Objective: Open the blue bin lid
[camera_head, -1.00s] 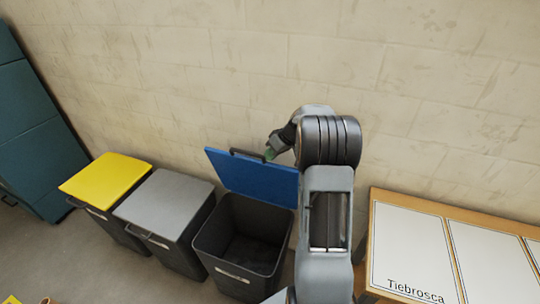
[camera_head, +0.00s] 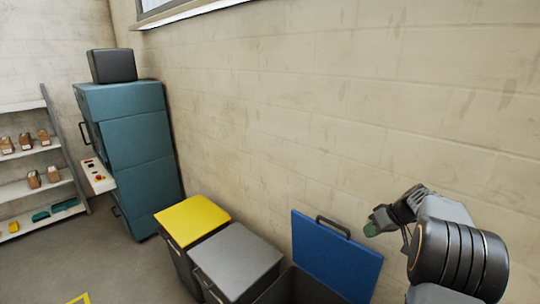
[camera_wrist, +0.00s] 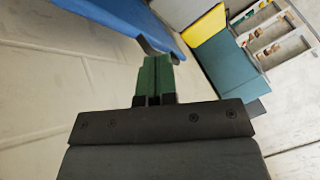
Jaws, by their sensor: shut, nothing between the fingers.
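The blue bin lid (camera_head: 335,258) stands raised and tilted back toward the wall, with its dark handle (camera_head: 333,228) on its upper edge. Its dark bin (camera_head: 287,288) is open below it, mostly cut off by the lower picture edge. In the wrist view, the blue lid (camera_wrist: 125,22) runs across the top with the dark handle partly behind the fingertips. My gripper (camera_head: 371,228) is shut and empty, just right of the handle; its green fingers (camera_wrist: 157,75) are together in the wrist view. Whether the fingertips touch the handle, I cannot tell.
A yellow-lidded bin (camera_head: 193,219) and a grey-lidded bin (camera_head: 238,260) stand in a row to the left, both closed. A teal cabinet (camera_head: 135,150) and a shelf (camera_head: 35,160) are further left. The wall (camera_head: 300,120) is close behind the bins.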

